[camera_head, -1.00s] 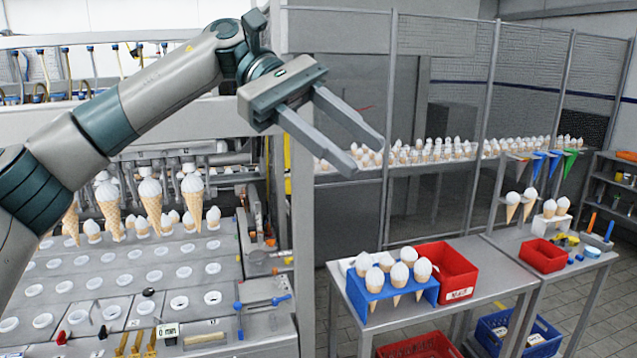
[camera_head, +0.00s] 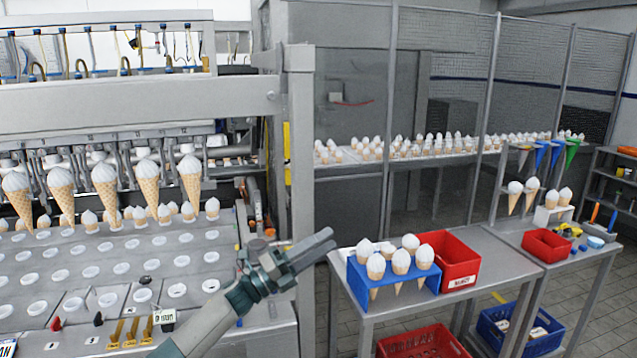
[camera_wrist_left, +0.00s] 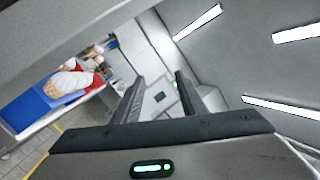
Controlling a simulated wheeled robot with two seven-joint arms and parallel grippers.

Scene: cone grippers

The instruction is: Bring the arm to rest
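My left gripper (camera_head: 330,240) is low in the head view, beside the machine's right post and left of the small table. In the left wrist view its two fingers (camera_wrist_left: 159,77) stand apart with nothing between them, so it is open and empty. My right gripper is in neither view. A blue holder (camera_head: 405,283) with several white-topped cones (camera_head: 400,262) stands on the table, to the right of the fingertips; the gripper appears apart from it.
The filling machine (camera_head: 120,108) with hanging cones and rows of holes fills the left. A red bin (camera_head: 459,255) is beside the blue holder. Red and blue crates (camera_head: 519,336) are below the tables. Open floor shows at the lower right.

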